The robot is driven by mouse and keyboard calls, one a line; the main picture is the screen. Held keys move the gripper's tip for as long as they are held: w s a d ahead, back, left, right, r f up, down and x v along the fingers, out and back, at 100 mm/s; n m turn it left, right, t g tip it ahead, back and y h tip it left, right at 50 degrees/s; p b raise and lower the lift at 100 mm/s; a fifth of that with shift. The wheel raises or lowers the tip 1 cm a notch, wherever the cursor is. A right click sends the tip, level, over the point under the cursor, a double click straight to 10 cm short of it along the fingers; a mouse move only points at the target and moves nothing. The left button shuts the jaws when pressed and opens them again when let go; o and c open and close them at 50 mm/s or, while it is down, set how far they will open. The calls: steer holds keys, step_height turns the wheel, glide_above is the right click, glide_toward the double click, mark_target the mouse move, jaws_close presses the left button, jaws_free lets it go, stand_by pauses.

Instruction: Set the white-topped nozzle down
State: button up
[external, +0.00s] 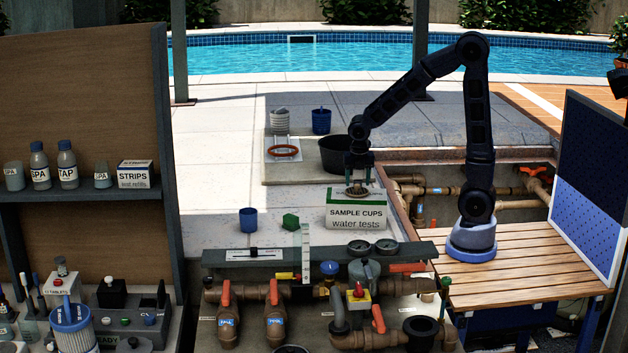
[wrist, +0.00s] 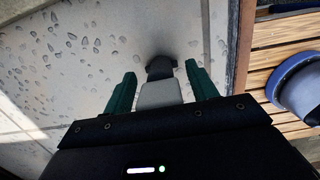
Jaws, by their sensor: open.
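My gripper (external: 358,177) points down just above the white, green-edged box marked SAMPLE CUPS (external: 356,216). Its two teal fingers are apart, and they also show apart in the wrist view (wrist: 160,88). A small brownish round thing (external: 357,190) shows on the box top, right under the fingertips. In the wrist view a pale grey piece with a dark end (wrist: 160,94) lies between the fingers, with gaps on both sides. It may be the white-topped nozzle; I cannot tell for sure. Its underside is hidden.
A black bucket (external: 333,156) stands close behind the gripper. A pipe-filled pit lies to the right. Valves and pipes fill the front. The paving at left is clear.

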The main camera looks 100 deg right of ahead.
mark_target(359, 181)
step_height(359, 181, up, 12)
steer(key=a, duration=0.2)
steer(key=s+a+r+m+t, duration=0.2)
steer(key=s+a+m, duration=0.6)
steer(key=a+m, duration=0.1)
steer(key=s+a+r+m+t+y, duration=0.1)
steer(key=s+a+r+m+t, duration=0.1)
steer(key=s+a+m, duration=0.7)
steer(key=shift+t, duration=0.3)
stand_by(0.6)
